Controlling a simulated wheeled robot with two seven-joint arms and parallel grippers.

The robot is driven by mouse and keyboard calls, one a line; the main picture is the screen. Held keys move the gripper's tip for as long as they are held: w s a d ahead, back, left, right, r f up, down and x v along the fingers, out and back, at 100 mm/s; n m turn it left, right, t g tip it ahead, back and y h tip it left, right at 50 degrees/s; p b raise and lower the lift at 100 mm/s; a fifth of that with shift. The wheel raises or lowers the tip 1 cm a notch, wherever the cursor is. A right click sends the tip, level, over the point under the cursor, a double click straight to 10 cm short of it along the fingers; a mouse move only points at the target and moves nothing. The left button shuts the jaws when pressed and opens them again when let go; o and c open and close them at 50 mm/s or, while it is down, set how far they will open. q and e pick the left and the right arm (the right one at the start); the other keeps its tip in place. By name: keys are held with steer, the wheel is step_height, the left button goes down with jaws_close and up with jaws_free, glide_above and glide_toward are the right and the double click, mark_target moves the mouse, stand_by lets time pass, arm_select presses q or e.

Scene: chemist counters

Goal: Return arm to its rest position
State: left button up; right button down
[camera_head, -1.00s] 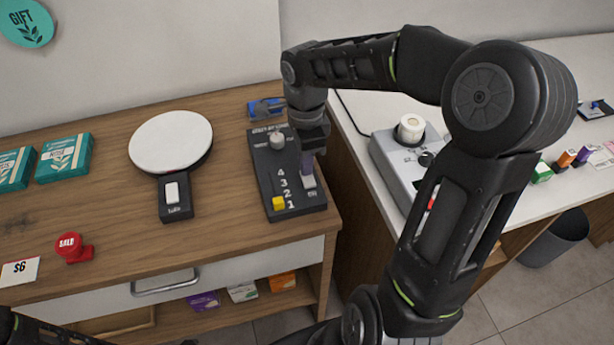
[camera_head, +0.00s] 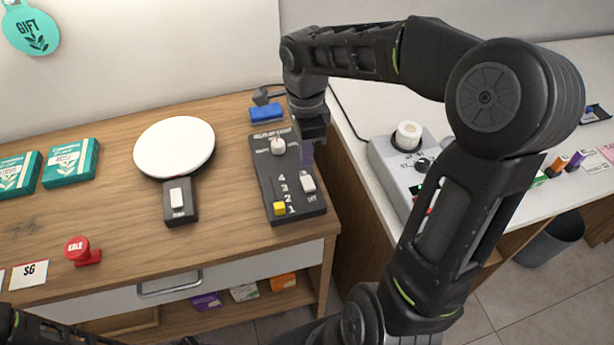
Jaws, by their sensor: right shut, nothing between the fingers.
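My right arm reaches in from the lower right and arches over the counter. My right gripper (camera_head: 307,155) points down, shut and empty, above the right side of the black control panel (camera_head: 267,187). The panel has a grey knob (camera_head: 278,146), a yellow slider (camera_head: 279,208) by the numbers and a white switch (camera_head: 308,182). The gripper tips sit just above and behind the white switch; I cannot tell if they touch anything. Only a dark part of my left arm shows at the lower left; its gripper is not visible.
A white round plate device (camera_head: 175,146), teal boxes (camera_head: 71,162), a red stamp-like item (camera_head: 80,250) and a blue block (camera_head: 266,113) are on the wooden counter (camera_head: 120,215). A grey device (camera_head: 392,160) stands on the white counter at right. Bare wood lies left of the panel.

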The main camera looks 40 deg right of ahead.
steer(key=shift+r+p, duration=0.3)
steer(key=shift+r, duration=0.55)
